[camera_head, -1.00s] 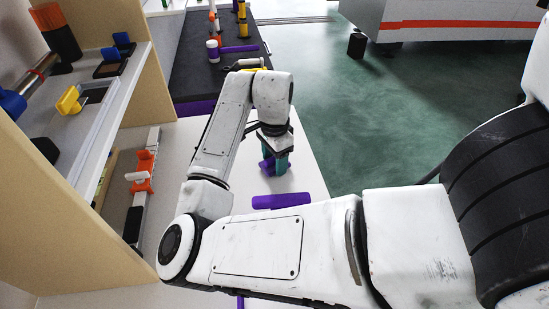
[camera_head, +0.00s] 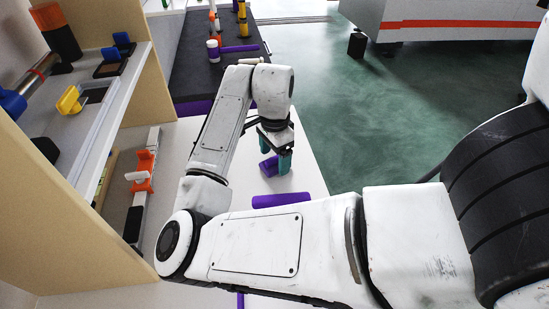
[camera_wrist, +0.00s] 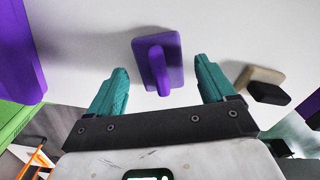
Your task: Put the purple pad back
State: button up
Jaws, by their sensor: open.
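A purple pad (camera_wrist: 174,60) with a raised purple grip stands on the white surface, in the gap between my fingers in the wrist view. In the head view, a purple piece (camera_head: 269,167), which appears to be the same pad, shows beside my teal fingertips. My gripper (camera_wrist: 161,67) is open, its two teal fingers apart on either side of the pad with space showing on both sides. In the head view my gripper (camera_head: 275,153) points down over the white table.
A purple bar (camera_head: 283,200) lies on the white table (camera_head: 305,180) nearer me. A shelf rack (camera_head: 105,105) with colored items stands at left. A dark bench (camera_head: 190,75) with a purple-handled tool is behind. A tan-and-black piece (camera_wrist: 264,84) lies right of the pad.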

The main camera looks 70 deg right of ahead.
aim_at(276, 158)
notch_tip(276, 158, up, 11)
jog(key=shift+f+p, duration=0.15)
jog(key=shift+p, duration=0.2)
jog(key=shift+s, duration=0.15)
dwell(0.4)
